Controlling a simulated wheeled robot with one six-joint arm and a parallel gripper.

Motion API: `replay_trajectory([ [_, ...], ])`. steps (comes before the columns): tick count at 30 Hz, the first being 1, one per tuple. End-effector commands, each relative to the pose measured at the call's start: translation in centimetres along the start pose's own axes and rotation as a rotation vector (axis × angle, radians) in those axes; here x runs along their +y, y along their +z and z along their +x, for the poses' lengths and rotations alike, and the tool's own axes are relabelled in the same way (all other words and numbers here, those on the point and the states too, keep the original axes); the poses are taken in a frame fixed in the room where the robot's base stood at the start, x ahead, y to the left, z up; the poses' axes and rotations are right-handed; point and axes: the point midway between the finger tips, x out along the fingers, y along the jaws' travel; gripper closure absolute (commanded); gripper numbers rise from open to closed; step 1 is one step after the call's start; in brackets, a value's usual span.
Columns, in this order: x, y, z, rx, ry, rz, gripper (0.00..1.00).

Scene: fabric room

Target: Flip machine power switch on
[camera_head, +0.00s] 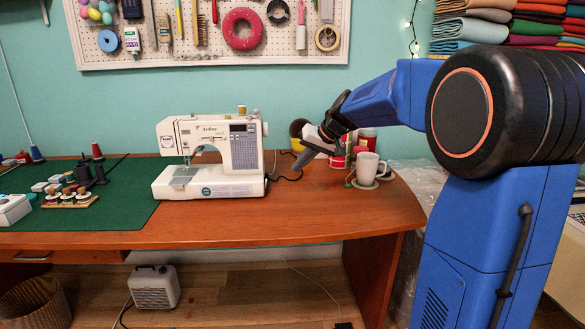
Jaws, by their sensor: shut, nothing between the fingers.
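The white sewing machine (212,158) stands upright on the wooden desk, with its needle end to the left and a dark panel on its right part. Its power switch cannot be made out; the machine's right side faces away from this view. My gripper (304,158) is shut and empty, just right of the machine and above the desk, its fingers pointing down and left. A gap shows between the fingers and the machine's right edge. A black cord (286,178) runs from the machine's right side below my gripper.
A green mat (110,215) with spools and small items covers the left. The desk's front right is clear.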

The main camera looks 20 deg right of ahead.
Motion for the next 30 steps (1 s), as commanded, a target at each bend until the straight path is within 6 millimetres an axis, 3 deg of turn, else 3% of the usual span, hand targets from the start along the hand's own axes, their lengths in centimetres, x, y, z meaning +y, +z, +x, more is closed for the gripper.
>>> replay_trajectory([
  [14,0.0,0.1,8.4,-0.003,0.000,0.001,1.00],
  [21,-2.9,-0.2,9.4,0.000,-0.001,-0.002,1.00],
  [30,-3.8,-0.3,9.8,-0.001,0.000,0.000,1.00],
])
